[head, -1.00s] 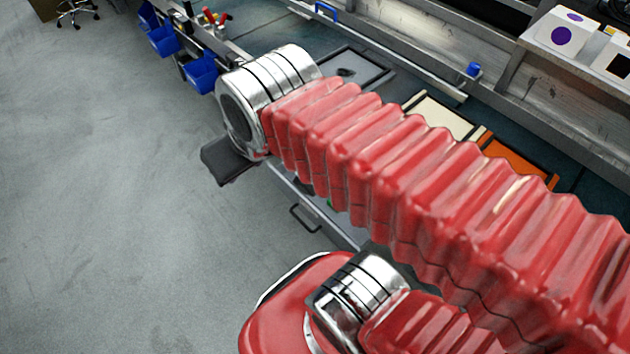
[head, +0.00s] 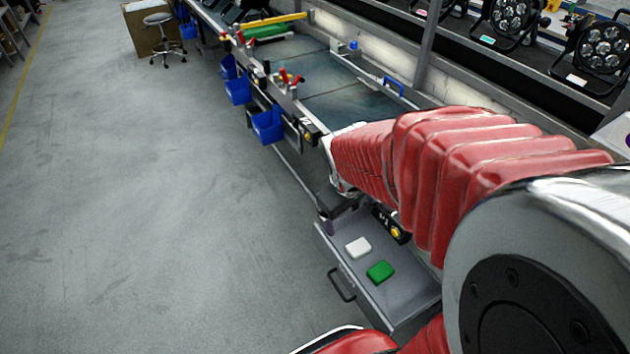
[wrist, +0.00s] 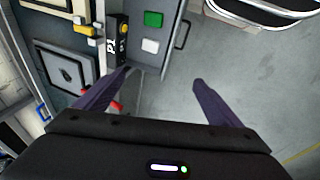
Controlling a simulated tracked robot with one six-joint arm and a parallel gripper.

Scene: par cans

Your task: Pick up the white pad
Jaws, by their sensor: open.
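The white pad (head: 358,247) lies flat in an open grey drawer (head: 400,303) in the head view, beside a green pad (head: 380,271). In the wrist view the white pad (wrist: 150,46) lies just below the green pad (wrist: 153,19), beyond my fingertips. My gripper (wrist: 164,76) is open and empty, with its two dark fingers wide apart. It is above the drawer and apart from the pad. In the head view my red arm hides part of the bench, and the fingers do not show clearly.
A drawer handle (head: 341,285) sticks out at the drawer's front. Blue bins (head: 267,126) and red-handled clamps (head: 291,80) line the bench edge. A stool (head: 161,38) stands far back. The grey floor (head: 140,200) at left is clear.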

